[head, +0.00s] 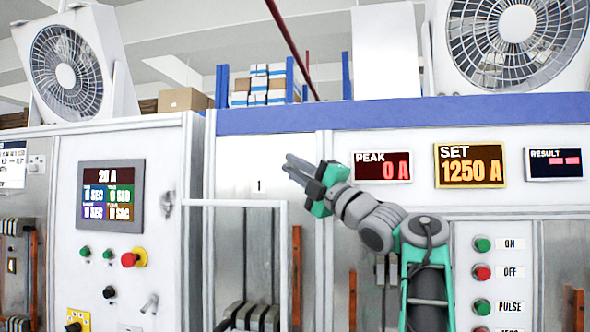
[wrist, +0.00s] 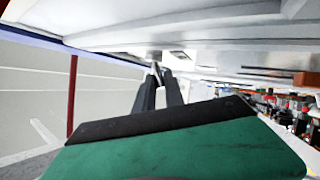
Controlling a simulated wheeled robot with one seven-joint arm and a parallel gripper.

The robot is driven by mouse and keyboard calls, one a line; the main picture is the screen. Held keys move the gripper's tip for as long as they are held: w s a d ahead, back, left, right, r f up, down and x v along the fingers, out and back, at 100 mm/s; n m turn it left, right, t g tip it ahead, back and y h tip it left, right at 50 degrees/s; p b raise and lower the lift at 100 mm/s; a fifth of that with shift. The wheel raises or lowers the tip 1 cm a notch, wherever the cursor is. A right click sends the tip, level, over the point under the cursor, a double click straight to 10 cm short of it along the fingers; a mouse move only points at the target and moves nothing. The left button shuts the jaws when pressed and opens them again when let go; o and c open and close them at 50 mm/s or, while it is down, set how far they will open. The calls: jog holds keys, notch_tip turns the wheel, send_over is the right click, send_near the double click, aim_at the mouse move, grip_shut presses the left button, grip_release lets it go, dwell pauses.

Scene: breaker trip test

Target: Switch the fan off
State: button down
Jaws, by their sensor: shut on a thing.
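One fan (head: 67,72) in a white housing stands on top of the left cabinet. Another fan (head: 517,35) stands on the right cabinet; a still frame does not show whether either turns. My gripper (head: 288,167) is raised before the upper white panel, its fingers pointing left. In the wrist view my gripper (wrist: 162,76) has its dark fingers close together at the panel. A small metal lever (wrist: 155,68) shows at their tips, and the fingers appear shut on it. In the head view the fingers hide that lever.
The white panel (head: 230,160) carries a small dark mark (head: 258,186) left of my gripper. PEAK (head: 382,166) and SET (head: 470,165) displays are to the right, above the ON button (head: 482,244) and OFF button (head: 482,272). A white frame rail (head: 235,203) runs below my gripper.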

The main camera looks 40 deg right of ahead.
dwell(0.3)
jog(key=c, duration=1.4)
grip_release()
jog(key=shift+c, duration=0.2)
jog(key=b+v, duration=0.4)
jog(key=v, duration=0.3)
jog(key=shift+s+f, duration=0.2)
jog(key=shift+s, duration=0.15)
